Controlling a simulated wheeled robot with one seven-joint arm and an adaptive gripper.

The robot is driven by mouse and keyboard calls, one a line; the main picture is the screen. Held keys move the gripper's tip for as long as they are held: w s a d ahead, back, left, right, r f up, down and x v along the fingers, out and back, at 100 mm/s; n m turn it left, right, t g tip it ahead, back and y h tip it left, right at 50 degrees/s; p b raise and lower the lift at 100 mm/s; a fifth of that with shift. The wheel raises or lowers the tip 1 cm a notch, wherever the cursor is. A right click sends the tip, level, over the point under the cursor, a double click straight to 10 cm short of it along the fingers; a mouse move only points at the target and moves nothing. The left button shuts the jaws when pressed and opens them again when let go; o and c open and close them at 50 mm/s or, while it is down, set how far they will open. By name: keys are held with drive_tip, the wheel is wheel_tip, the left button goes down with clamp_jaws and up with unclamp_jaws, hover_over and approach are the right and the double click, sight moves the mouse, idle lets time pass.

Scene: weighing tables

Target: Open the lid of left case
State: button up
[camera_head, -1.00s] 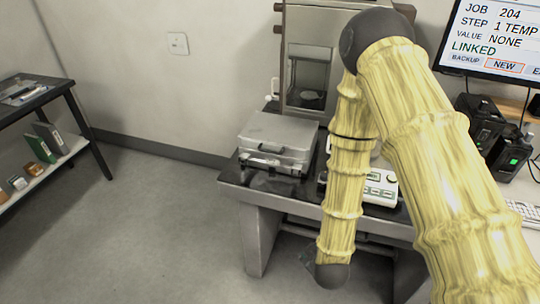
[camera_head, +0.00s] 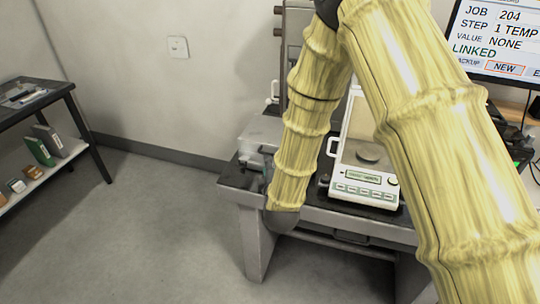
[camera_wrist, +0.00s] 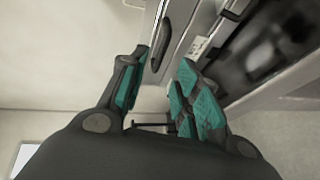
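The left case (camera_head: 262,130) is a silver-grey box on the dark-topped table, mostly hidden behind my arm in the head view. Its visible part looks shut. In the wrist view my gripper (camera_wrist: 163,62) is open, with teal pads on both fingers and a gap between them. A dark handle-like bar (camera_wrist: 165,45) on a pale grey surface shows just beyond and between the fingertips, nearer the left finger. I cannot tell whether the gripper touches it. In the head view my gripper is hidden behind my arm.
A white balance (camera_head: 364,175) stands on the table (camera_head: 256,250) right of my arm. A monitor (camera_head: 497,40) is at the upper right. A dark shelf table (camera_head: 62,92) stands at the far left, with free floor between.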

drive_tip(key=p+x, duration=0.1)
drive_tip(key=x, duration=0.6)
drive_tip(key=shift+w+f, duration=0.1)
drive_tip(key=shift+c, duration=0.2)
clamp_jaws()
